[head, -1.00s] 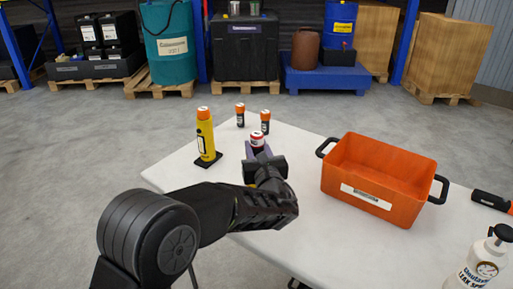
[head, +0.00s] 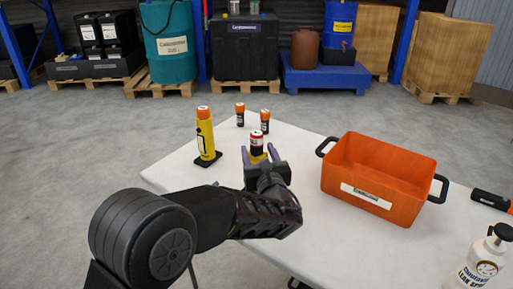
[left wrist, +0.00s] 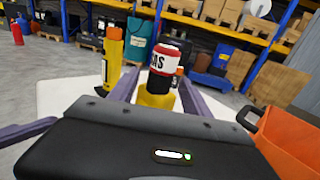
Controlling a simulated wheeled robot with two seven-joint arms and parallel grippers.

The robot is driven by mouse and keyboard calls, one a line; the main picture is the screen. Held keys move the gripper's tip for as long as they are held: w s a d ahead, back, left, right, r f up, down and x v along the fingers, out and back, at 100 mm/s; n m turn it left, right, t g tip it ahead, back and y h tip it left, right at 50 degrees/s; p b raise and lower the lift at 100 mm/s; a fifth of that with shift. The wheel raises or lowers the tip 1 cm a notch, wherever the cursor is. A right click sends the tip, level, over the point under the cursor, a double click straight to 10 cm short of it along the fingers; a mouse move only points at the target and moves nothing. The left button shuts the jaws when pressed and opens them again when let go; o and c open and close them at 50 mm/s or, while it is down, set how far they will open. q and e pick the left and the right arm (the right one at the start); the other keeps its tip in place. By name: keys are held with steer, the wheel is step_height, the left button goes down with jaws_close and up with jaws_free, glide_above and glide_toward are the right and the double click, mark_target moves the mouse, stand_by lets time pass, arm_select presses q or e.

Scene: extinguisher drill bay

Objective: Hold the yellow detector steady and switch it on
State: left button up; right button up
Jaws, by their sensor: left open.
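The yellow detector (head: 257,141) stands upright on the white table, with a red-and-white band around its top. In the left wrist view the band of the detector (left wrist: 166,58) reads partly "GAS", above a black neck and yellow body. My left gripper (head: 259,155) is open, its purple fingers on either side of the detector; whether they touch it I cannot tell. The palm hides its lower part in the left wrist view. No switch on it is clear. My right gripper is not in view.
A yellow cylinder with orange top (head: 205,135) stands on a black base to the left. Two small orange-topped black cylinders (head: 240,115) (head: 265,122) stand behind.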

arm_select(q)
steer(key=v, duration=0.9)
steer(key=shift+s, duration=0.2)
